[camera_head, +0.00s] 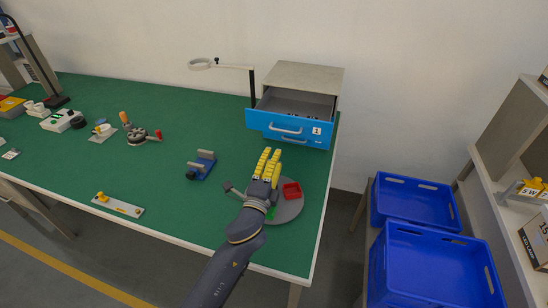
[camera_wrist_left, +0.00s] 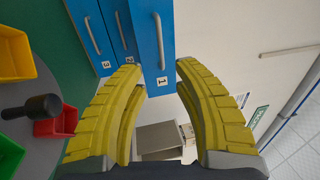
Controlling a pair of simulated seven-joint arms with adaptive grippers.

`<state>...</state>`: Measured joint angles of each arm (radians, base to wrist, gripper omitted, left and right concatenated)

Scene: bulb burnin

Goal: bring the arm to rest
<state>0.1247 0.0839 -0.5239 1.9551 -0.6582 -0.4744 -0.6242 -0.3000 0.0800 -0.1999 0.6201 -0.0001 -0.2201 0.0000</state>
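My left arm comes in from the bottom of the head view, with its left gripper (camera_head: 268,155) above the right part of the green table (camera_head: 100,162). Its yellow fingers also show in the left wrist view (camera_wrist_left: 163,72), with a clear gap between their tips and nothing held. The gripper is over the grey round tray (camera_head: 290,209), in front of the drawer cabinet (camera_head: 303,76). The cabinet's blue drawer front (camera_head: 285,130), labelled 1, stands pulled out. My right gripper is in neither view.
A red bin (camera_head: 291,190) sits on the round tray; yellow (camera_wrist_left: 12,55) and green (camera_wrist_left: 8,155) bins show in the wrist view. A ring lamp (camera_head: 200,64) reaches out beside the cabinet. Blue crates (camera_head: 415,200) stand right.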

